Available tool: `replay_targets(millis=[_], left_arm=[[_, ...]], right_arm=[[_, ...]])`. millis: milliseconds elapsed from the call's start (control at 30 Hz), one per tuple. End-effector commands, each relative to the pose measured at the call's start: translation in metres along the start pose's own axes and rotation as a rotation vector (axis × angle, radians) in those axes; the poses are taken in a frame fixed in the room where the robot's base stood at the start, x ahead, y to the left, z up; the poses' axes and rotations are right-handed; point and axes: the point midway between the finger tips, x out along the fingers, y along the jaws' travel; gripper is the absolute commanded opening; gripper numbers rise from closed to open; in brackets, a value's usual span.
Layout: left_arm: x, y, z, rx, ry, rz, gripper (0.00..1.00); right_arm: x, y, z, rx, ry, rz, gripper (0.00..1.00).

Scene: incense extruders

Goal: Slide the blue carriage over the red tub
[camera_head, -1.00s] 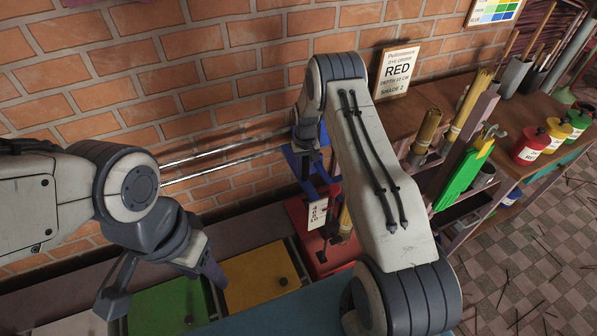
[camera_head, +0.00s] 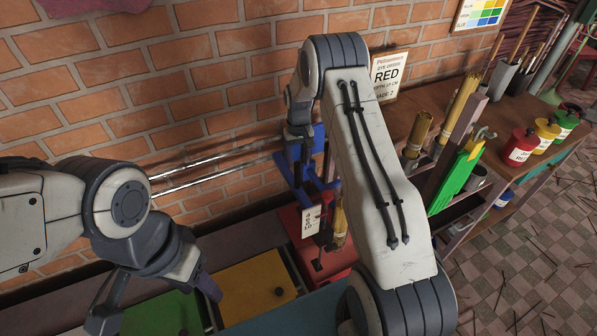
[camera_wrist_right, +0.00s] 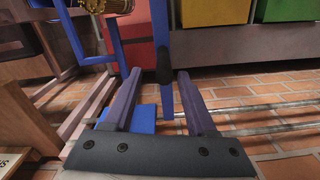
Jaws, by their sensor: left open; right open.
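The blue carriage (camera_head: 297,170) sits on the metal rails along the brick wall, behind the red tub (camera_head: 288,218). In the right wrist view its blue post with a black grip (camera_wrist_right: 163,62) stands upright between my open right fingers (camera_wrist_right: 160,75); I cannot tell if they touch it. A bundle of incense sticks (camera_head: 340,222) hangs over the red tub, which also shows in the right wrist view (camera_wrist_right: 138,36). In the head view my right gripper (camera_head: 297,140) is partly hidden by its arm. My left gripper (camera_head: 155,300) is open and empty above the green tub.
A yellow tub (camera_head: 250,290) and a green tub (camera_head: 160,315) lie left of the red one. Two metal rails (camera_head: 215,165) run along the wall. A sign reading RED (camera_head: 388,75) leans there. Dye pots (camera_head: 521,146) and a rack with incense bundles (camera_head: 450,185) stand at the right.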

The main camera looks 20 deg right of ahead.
Motion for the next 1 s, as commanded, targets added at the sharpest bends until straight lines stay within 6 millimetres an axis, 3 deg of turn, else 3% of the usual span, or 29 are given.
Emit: replay_targets(millis=[233,767,867,1000], left_arm=[[0.003,0.000,0.000,0.000,0.000,0.000,0.50],[0.003,0.000,0.000,0.000,0.000,0.000,0.50],[0.003,0.000,0.000,0.000,0.000,0.000,0.50],[0.001,0.000,0.000,0.000,0.000,0.000,0.50]], right_arm=[[-0.029,0.000,0.000,0.000,0.000,0.000,0.57],[-0.032,0.000,0.001,-0.001,-0.001,0.000,0.57],[-0.041,-0.011,0.004,-0.018,0.002,-0.001,0.57],[-0.080,-0.058,0.029,-0.105,0.011,-0.009,0.57]])
